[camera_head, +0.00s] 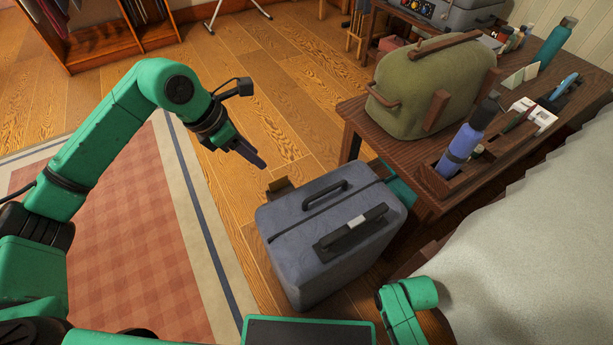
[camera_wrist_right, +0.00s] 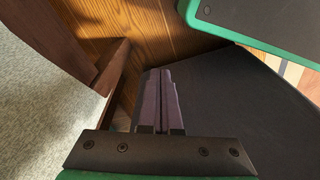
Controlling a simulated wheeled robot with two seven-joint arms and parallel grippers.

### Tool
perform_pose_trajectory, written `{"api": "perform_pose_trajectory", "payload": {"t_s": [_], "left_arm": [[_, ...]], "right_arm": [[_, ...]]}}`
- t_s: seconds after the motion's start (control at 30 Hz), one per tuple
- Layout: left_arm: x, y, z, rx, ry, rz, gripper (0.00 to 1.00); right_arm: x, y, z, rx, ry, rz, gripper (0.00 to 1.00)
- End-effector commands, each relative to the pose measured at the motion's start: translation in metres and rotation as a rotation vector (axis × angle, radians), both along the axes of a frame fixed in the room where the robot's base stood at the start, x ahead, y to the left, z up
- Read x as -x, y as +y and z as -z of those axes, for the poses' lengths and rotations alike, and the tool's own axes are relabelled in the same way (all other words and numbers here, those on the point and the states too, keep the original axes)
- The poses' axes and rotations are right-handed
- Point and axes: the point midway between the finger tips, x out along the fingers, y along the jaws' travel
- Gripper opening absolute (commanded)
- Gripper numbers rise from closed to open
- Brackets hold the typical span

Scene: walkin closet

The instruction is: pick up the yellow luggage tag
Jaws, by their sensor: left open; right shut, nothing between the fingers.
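I cannot make out a yellow luggage tag in either view. A grey-blue suitcase (camera_head: 325,265) stands on the wood floor, with a dark handle on top and a black bar with a small white patch. My left gripper (camera_head: 258,160) is open and empty, in the air over the floor, behind and left of the suitcase. My right gripper (camera_wrist_right: 160,75) is shut and empty in the right wrist view, with wood floor and a dark surface below it. In the head view only a part of my right arm shows, at the lower right, and its fingers are hidden.
A wooden bench (camera_head: 434,185) on the right bears an olive bag (camera_head: 420,90), a blue bottle (camera_head: 465,145) and several small things. A pale covered surface (camera_head: 530,260) fills the lower right. A pink checked rug (camera_head: 130,220) and bare floor lie to the left.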

Motion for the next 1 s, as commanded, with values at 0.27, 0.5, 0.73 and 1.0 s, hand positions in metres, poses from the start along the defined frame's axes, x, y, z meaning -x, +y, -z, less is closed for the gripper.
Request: {"api": "perform_pose_trajectory", "payload": {"t_s": [0.27,0.5,0.73,1.0], "left_arm": [[-0.007,-0.006,0.046,-0.059,-0.012,0.012,0.42],[-0.018,-0.021,0.088,-0.059,-0.014,0.01,0.42],[-0.027,-0.033,0.127,-0.055,-0.012,0.01,0.42],[-0.03,-0.036,0.136,-0.058,-0.014,0.009,0.42]], "right_arm": [[-0.007,0.004,-0.014,-0.007,-0.006,-0.003,0.0],[-0.011,0.007,-0.031,-0.014,-0.009,-0.008,0.0],[-0.014,0.01,-0.048,-0.022,-0.015,-0.013,0.0],[-0.014,0.011,-0.056,-0.024,-0.015,-0.014,0.0]]}}
